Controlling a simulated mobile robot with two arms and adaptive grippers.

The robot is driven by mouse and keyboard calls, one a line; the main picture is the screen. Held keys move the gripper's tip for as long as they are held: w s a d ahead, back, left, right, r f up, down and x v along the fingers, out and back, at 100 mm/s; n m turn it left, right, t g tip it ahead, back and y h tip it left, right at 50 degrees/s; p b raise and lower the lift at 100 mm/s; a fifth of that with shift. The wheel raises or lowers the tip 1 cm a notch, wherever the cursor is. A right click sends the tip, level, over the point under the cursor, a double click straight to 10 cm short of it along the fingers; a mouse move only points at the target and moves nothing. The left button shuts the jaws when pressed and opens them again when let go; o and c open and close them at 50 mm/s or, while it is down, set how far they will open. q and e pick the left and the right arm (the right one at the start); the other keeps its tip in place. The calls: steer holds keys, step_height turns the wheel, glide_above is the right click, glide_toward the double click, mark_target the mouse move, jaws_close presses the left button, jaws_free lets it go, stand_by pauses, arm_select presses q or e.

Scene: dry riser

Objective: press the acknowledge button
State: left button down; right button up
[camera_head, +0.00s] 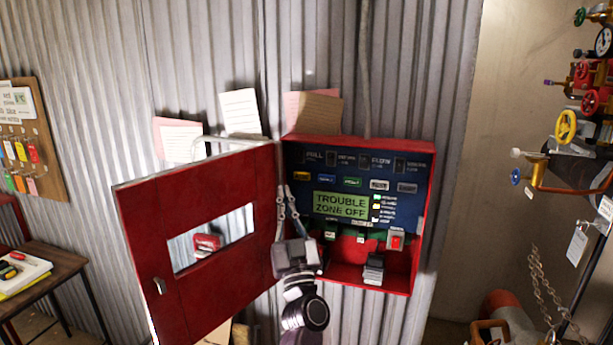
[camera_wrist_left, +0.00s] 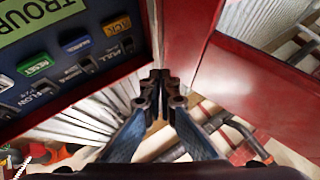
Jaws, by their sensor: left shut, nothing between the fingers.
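The acknowledge button is the orange-yellow one at the left end of the panel's button row (camera_head: 302,176). In the left wrist view the button (camera_wrist_left: 116,25) reads "ACK" and sits upper left of the fingertips. It belongs to a blue panel (camera_head: 300,160) inside an open red cabinet (camera_head: 350,279). My left gripper (camera_head: 286,190) is shut and empty, at the cabinet's left edge by the door, a little below and left of the button. In the left wrist view its fingertips (camera_wrist_left: 161,79) appear apart from the button. My right gripper is not in view.
The open red door (camera_head: 197,278) swings out left of my gripper. A blue button (camera_head: 326,179) and a green button (camera_head: 352,182) sit right of the acknowledge button. The display (camera_head: 340,205) reads "TROUBLE ZONE OFF". A red switch (camera_head: 396,241) is lower right.

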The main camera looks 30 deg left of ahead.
mark_target(302, 176)
arm_select(q)
steer(key=shift+w+d+f, duration=0.1)
steer(key=shift+d, duration=0.1)
steer(key=shift+w+a+b, duration=0.35)
steer(key=shift+w+b, duration=0.55)
steer(key=shift+w, duration=0.5)
steer(key=shift+w+a+b, duration=0.35)
steer(key=shift+w+b, duration=0.55)
steer(key=shift+w, duration=0.55)
steer(key=shift+w+a+b, duration=0.35)
steer(key=shift+w+b, duration=0.55)
steer(key=shift+w, duration=0.5)
steer(key=shift+w, duration=0.15)
steer(key=shift+w+a, duration=0.1)
steer(key=shift+w, duration=0.15)
